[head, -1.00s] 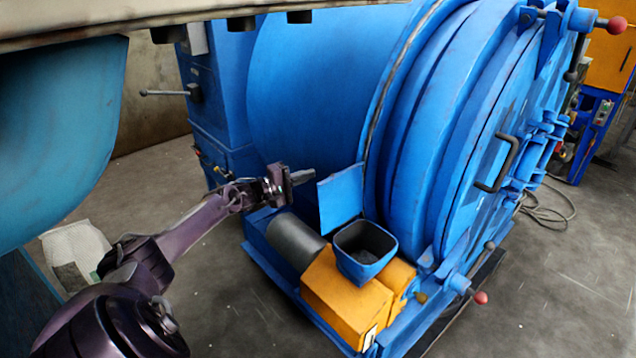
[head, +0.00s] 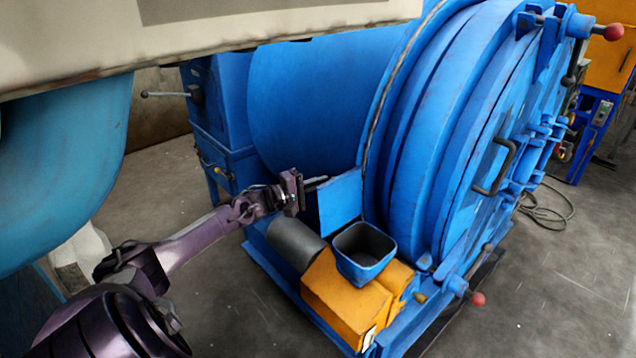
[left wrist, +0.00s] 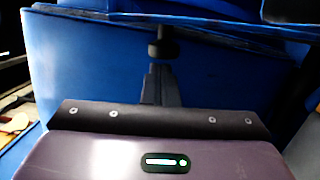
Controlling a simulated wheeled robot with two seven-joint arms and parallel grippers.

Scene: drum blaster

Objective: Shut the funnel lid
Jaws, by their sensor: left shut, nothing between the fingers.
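The blue funnel (head: 365,262) is an open-topped square bin on the orange housing beside the big drum. Its flat blue lid (head: 340,200) stands upright at the funnel's back left edge, so the funnel is open. My left gripper (head: 318,181) is just left of and behind the lid, its fingers partly hidden by the lid's upper left edge. The left wrist view shows the fingers (left wrist: 161,85) shut together and empty, before blue surfaces. I cannot tell whether they touch the lid. My right gripper is not in view.
The blue drum (head: 310,110) fills the space behind the lid. A dark grey cylinder (head: 293,238) lies under my left gripper, next to the orange housing (head: 345,303). A pale beam crosses the top left. Grey floor is free at the front right.

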